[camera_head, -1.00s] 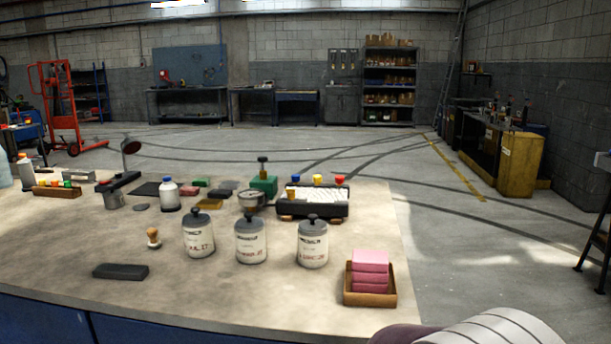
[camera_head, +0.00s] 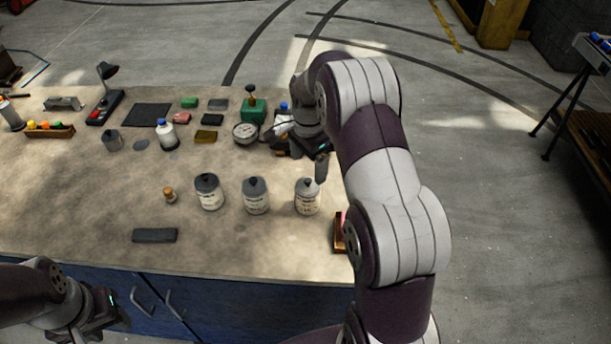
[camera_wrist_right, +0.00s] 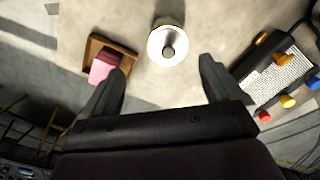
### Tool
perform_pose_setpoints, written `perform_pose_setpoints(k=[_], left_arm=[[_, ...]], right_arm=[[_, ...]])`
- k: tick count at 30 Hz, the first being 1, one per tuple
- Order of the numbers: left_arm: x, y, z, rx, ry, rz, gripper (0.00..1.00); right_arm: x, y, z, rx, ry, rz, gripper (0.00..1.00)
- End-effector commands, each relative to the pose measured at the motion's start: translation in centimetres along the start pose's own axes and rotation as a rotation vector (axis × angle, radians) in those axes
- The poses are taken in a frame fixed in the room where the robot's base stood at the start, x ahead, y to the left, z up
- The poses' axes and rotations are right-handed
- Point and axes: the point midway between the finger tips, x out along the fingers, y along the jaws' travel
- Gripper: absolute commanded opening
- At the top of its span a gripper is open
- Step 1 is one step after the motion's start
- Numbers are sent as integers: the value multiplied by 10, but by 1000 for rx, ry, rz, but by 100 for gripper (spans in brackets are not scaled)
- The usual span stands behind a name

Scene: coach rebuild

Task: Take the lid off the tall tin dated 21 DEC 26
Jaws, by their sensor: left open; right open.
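Three pale tins with dark knobbed lids stand in a row on the bench: the left tin (camera_head: 209,196), the middle tin (camera_head: 256,200) and the right tin (camera_head: 306,203). All three lids are on. Their dates are too small to read surely now. My right gripper (camera_head: 319,165) is just above and behind the right tin. In the right wrist view, its open fingers (camera_wrist_right: 162,68) are empty, and a round tin top with a knob (camera_wrist_right: 168,50) lies just beyond the gap between them. My left gripper (camera_head: 112,308) is open and low in front of the bench.
A wooden stamp (camera_head: 170,195) and dark block (camera_head: 155,236) lie left. A dial gauge (camera_head: 245,131) stands behind the tins.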

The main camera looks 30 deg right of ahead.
Motion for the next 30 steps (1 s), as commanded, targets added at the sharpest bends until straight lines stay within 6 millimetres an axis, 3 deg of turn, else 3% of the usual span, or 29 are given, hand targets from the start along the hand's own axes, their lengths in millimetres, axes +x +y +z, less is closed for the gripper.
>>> perform_pose_setpoints(k=[11,15,21,22,23,27,30], left_arm=[[-37,0,-6,0,4,0,43],[-38,0,-6,0,3,0,43],[-37,0,-5,0,3,0,43],[-37,0,-5,0,3,0,43],[-37,0,-5,0,3,0,43],[-37,0,-5,0,3,0,43],[-37,0,-5,0,3,0,43]], right_arm=[[50,-5,-5,-3,0,-1,93],[72,-6,-5,-3,2,-5,93],[75,-6,-5,-4,3,-7,93],[75,-6,-5,-4,3,-7,89],[75,-6,-5,-4,3,-7,80],[75,-6,-5,-4,3,-7,34],[75,-6,-5,-4,3,-7,33]])
